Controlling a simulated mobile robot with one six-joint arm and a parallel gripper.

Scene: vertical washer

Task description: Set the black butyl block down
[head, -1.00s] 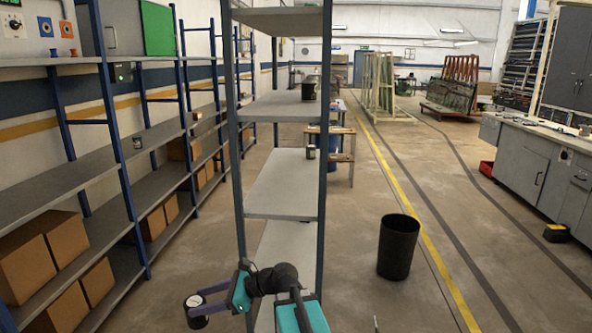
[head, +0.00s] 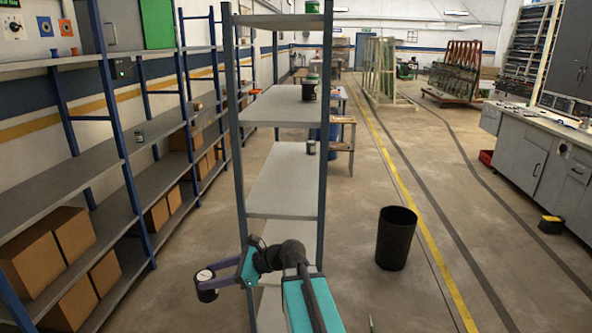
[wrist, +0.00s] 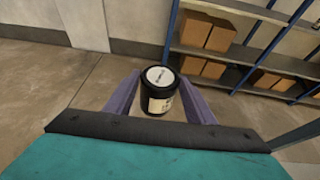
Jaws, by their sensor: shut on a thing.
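The black butyl block (head: 207,294) shows as a short black cylinder with a round white label on top. My gripper (head: 214,274), with purple fingers, is shut on it at the lower left of the head view. In the wrist view the block (wrist: 160,105) stands between the two fingers, and a pale label also shows on its side. It is held in the air over the aisle, left of the grey shelf unit, with floor behind it.
The grey shelf unit (head: 282,184) has bare boards near me. A dark tin (head: 309,92) and a smaller one (head: 311,147) stand toward its far end. Blue racking (head: 108,95) with cardboard boxes (head: 72,232) lines the left. A black bin (head: 396,240) stands on the right.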

